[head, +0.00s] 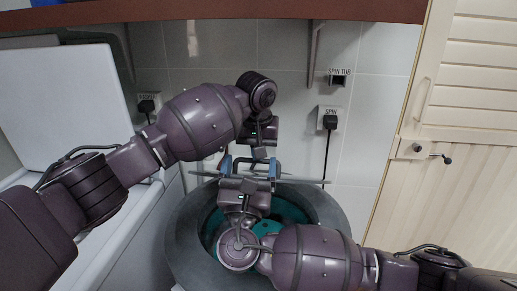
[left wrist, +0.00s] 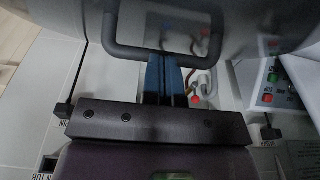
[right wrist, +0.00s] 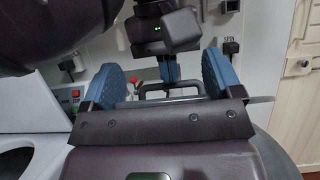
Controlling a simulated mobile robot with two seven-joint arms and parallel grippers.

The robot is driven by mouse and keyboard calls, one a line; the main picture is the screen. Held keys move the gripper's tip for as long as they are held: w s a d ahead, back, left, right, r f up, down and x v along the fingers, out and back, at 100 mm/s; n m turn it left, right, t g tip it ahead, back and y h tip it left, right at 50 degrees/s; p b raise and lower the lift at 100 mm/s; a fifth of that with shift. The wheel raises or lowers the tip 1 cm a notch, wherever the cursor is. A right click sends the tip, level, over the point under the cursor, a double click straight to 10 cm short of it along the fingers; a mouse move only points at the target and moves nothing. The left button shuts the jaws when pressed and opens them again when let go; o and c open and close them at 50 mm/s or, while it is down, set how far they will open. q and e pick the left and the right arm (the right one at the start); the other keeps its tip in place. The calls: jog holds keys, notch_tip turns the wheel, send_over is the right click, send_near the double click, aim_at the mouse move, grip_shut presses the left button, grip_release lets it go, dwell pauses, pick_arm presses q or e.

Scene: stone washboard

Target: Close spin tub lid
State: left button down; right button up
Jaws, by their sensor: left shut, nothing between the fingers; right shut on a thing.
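The spin tub (head: 183,248) has a grey round rim and a teal inside, at the lower middle of the head view. Its grey lid (head: 308,181) shows nearly edge-on as a thin line above the tub's back part, and as a grey surface in the left wrist view (left wrist: 265,18). The lid's dark handle (right wrist: 172,88) lies between the widely spaced blue fingers of my right gripper (head: 249,168), which is shut on it. My left gripper (left wrist: 170,62) is shut and empty, its fingertips close at the handle; contact is unclear. My arms hide part of the tub.
A white upright panel (head: 60,100) stands at the left above a white machine top. A plug with a cable (head: 329,122) and a labelled switch (head: 338,79) are on the tiled wall. A cream louvred door (head: 470,120) with a latch stands at the right. A wooden shelf edge (head: 200,10) runs overhead.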

pick_arm(q)
jog(key=shift+s+f, duration=0.35)
jog(key=shift+f, duration=0.4)
pick_arm(e)
jog(key=shift+r, duration=0.5)
pick_arm(q)
jog(key=shift+s, duration=0.15)
pick_arm(e)
jog(key=o, duration=1.1)
jog(key=shift+s, duration=0.1)
jog(key=shift+f, duration=0.1)
